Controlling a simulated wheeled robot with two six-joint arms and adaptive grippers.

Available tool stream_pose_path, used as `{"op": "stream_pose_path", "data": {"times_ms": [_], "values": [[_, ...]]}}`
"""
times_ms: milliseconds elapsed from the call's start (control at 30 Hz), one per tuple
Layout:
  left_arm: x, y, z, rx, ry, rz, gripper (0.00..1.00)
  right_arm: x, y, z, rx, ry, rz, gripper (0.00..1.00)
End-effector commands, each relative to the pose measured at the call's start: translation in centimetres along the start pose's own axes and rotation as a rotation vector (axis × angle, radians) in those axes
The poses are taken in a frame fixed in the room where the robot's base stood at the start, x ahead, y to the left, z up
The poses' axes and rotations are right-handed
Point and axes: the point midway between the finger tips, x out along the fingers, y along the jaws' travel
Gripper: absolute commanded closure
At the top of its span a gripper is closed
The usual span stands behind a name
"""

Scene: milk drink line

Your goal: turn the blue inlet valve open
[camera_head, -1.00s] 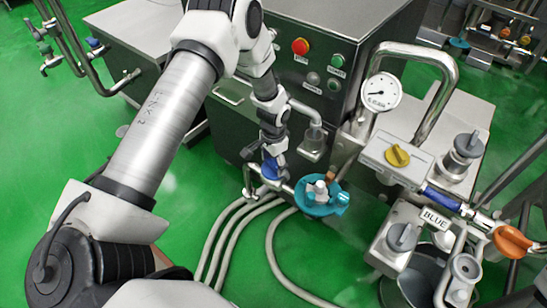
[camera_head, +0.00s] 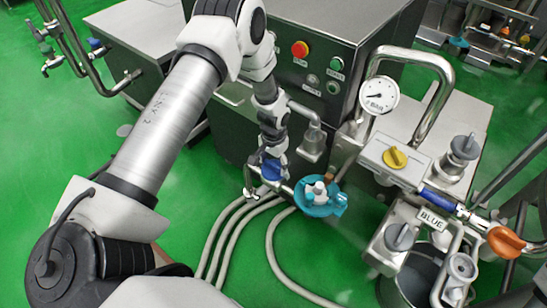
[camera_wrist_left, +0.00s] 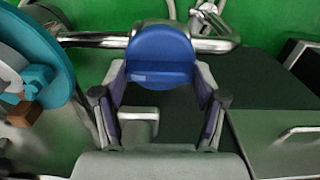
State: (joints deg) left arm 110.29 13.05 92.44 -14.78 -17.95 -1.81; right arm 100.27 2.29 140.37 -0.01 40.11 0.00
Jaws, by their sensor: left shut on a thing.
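The blue inlet valve handle (camera_head: 271,169) is a rounded blue knob on a metal pipe low in front of the steel cabinet. In the left wrist view the blue handle (camera_wrist_left: 160,58) sits between both fingers, in front of a horizontal pipe. My left gripper (camera_head: 271,158) reaches down onto the handle from above. In the left wrist view the left gripper (camera_wrist_left: 160,92) is shut on the handle, with one finger along each side. The fingers partly hide the handle in the head view. My right gripper is not in view.
A teal round fitting (camera_head: 319,197) is just right of the valve. Pale hoses (camera_head: 272,255) run over the green floor. A steel cabinet (camera_head: 345,45) with buttons stands behind. A gauge (camera_head: 377,95), a blue lever (camera_head: 440,199) and an orange handle (camera_head: 506,242) are at right.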

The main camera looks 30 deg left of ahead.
Motion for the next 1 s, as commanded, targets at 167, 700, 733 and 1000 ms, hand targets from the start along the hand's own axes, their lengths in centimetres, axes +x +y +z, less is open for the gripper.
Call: {"op": "stream_pose_path", "data": {"times_ms": [167, 700, 733, 1000], "values": [[-0.1, 0.0, -0.1, -0.002, 0.002, 0.0, 0.04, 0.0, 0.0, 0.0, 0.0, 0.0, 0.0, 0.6], [-4.9, 0.0, -0.2, -0.001, 0.006, 0.001, 0.04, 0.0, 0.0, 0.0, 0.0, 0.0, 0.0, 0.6], [-5.7, 0.0, -0.2, -0.001, 0.006, 0.0, 0.04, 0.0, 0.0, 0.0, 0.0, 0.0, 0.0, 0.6], [-11.3, 0.0, -0.1, -0.002, 0.004, 0.0, 0.04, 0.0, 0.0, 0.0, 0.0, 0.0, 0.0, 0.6]]}}
